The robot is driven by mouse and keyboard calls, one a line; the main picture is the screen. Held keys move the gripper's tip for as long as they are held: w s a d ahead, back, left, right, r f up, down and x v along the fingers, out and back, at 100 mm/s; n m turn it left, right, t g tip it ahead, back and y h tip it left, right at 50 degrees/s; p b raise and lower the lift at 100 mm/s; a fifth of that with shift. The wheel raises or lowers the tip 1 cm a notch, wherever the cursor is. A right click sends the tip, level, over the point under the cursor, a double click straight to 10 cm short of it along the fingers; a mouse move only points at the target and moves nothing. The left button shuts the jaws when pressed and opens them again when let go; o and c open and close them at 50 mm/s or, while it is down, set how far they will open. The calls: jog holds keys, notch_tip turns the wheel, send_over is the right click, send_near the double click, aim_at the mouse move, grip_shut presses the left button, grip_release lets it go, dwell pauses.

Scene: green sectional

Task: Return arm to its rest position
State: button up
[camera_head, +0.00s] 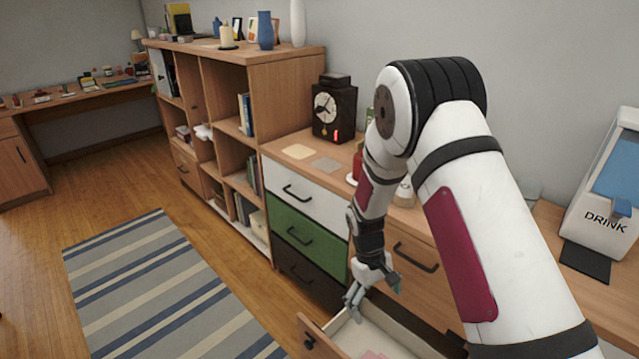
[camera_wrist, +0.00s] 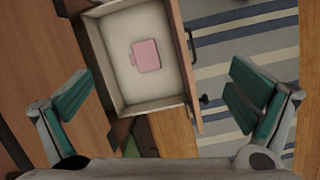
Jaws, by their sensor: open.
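My arm reaches from the right side of the head view down to the low drawers. My gripper (camera_head: 372,297) is above an open drawer (camera_head: 345,328), near its left side. In the wrist view my gripper (camera_wrist: 160,100) has its two green-padded fingers wide apart with nothing between them in their grasp. The open drawer also shows in the wrist view (camera_wrist: 118,98), below the fingers. A pink item (camera_wrist: 146,56) lies flat inside it; only a bit of it shows at the bottom edge of the head view.
A drawer unit (camera_head: 297,222) with white, green and black fronts stands left of my gripper. A clock (camera_head: 333,110) stands on top. A shelf unit (camera_head: 225,75) is further left. A drink dispenser (camera_head: 605,190) is at right. The striped rug (camera_head: 165,290) and floor are clear.

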jog(key=s+d+r+m+t+y+b, duration=0.15)
jog(key=s+r+b, duration=0.25)
jog(key=r, duration=0.5)
jog(key=s+d+r+m+b, duration=0.2)
jog(key=s+r+b, duration=0.15)
jog(key=r, duration=0.65)
jog(key=s+d+m+t+b, duration=0.2)
jog(key=s+b, duration=0.6)
jog(key=s, duration=1.5)
notch_tip(320, 180, up, 26)
jog(key=t+p, duration=0.3)
jog(key=p, duration=2.2)
jog(key=shift+w+m+y, duration=0.1)
jog(key=shift+m+y, duration=0.15)
jog(key=shift+c, duration=0.6)
